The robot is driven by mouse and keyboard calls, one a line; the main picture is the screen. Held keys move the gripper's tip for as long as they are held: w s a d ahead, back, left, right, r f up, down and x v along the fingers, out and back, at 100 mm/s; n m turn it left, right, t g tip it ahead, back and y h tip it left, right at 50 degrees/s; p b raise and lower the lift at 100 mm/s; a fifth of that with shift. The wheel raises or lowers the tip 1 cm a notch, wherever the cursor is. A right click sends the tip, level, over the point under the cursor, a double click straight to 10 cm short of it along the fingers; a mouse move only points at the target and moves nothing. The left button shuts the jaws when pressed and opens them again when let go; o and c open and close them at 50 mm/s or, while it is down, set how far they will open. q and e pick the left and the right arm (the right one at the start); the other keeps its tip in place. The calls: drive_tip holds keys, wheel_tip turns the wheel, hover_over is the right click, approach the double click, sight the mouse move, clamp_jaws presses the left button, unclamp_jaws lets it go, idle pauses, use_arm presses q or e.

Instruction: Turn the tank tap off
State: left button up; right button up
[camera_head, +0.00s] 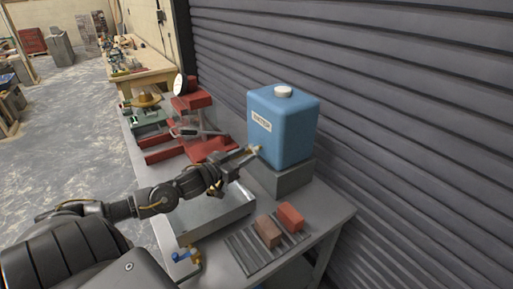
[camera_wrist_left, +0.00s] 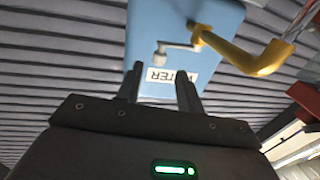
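The blue water tank (camera_head: 285,130) stands upright on a grey block at the right of the bench. It fills the upper middle of the left wrist view (camera_wrist_left: 150,30), where its label appears upside down. Its yellow tap (camera_wrist_left: 240,52) has a bent spout and a grey lever (camera_wrist_left: 182,46) with a pale knob at the end. The lever lies crosswise in that view. My left gripper (camera_head: 240,162) is in front of the tap. Its two fingers are apart in the left wrist view (camera_wrist_left: 160,88), with nothing between them; the lever shows beyond the fingertips. My right gripper is not in view.
A grey metal tub (camera_head: 212,218) lies below my left arm. A red brick (camera_head: 291,216) and a brown brick (camera_head: 268,232) rest on a slatted rack. A small blue and yellow fitting (camera_head: 187,256) lies at the front edge. Red items crowd the bench's far part; a shutter wall stands behind.

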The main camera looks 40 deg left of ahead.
sight(256, 147)
use_arm(q)
drive_tip(key=shift+w+d+p, duration=0.25)
drive_tip(key=shift+w+p, duration=0.1)
drive_tip(key=shift+w, duration=1.15)
drive_tip(key=shift+w+d+p, duration=0.2)
drive_tip(key=shift+w+p, duration=0.1)
drive_tip(key=shift+w, duration=1.2)
